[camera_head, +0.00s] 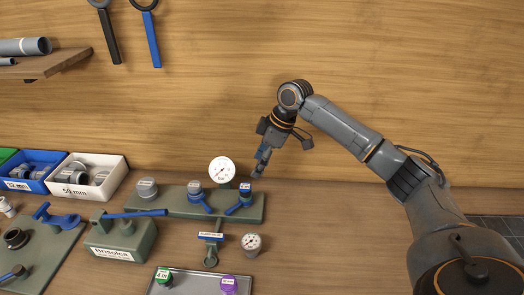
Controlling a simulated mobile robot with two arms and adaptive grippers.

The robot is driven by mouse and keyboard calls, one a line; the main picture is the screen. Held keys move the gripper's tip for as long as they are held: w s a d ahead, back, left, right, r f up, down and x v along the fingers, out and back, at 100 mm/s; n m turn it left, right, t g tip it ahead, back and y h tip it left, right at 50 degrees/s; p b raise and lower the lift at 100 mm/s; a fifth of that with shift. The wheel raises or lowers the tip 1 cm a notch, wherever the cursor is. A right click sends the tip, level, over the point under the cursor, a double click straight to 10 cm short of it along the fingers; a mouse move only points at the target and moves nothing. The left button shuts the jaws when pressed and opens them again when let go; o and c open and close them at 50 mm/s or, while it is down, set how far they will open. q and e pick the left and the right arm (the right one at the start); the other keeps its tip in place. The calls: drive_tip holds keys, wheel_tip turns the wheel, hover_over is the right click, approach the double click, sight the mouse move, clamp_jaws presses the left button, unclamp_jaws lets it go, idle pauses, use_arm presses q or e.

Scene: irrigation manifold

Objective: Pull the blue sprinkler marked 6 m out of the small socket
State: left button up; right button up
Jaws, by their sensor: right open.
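A small blue-topped piece with a pale label (245,187), which looks like the blue sprinkler, stands upright at the right end of the grey-green manifold (170,206). Its marking is too small to read, and its socket is hidden beneath it. A blue lever sits at its foot. My right gripper (260,166) is open and empty, pointing down just above and slightly right of this piece, apart from it. My left gripper is not in view.
A white gauge (221,170) stands close left of my right gripper. Another blue-labelled fitting (195,188) and a grey cap (147,187) stand on the manifold. A tray (197,284) in front holds green and purple sprinklers. The table right of the manifold is clear.

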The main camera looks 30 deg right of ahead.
sight(245, 186)
drive_tip(key=p+x, duration=0.2)
drive_tip(key=x, duration=0.8)
drive_tip(key=shift+w+a+f, duration=0.1)
drive_tip(key=shift+f, duration=0.05)
drive_tip(key=shift+w+a+f, duration=0.15)
drive_tip(key=shift+f, duration=0.4)
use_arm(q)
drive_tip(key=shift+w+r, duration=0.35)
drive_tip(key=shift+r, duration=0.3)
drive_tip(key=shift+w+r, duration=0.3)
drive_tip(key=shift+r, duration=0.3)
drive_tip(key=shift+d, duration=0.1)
use_arm(e)
drive_tip(key=shift+c, duration=1.1)
clamp_jaws()
use_arm(q)
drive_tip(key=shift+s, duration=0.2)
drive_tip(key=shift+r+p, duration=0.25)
drive_tip(key=shift+p, duration=0.1)
use_arm(e)
drive_tip(key=shift+r, duration=0.25)
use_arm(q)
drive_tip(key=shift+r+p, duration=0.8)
use_arm(e)
drive_tip(key=shift+r, duration=0.8)
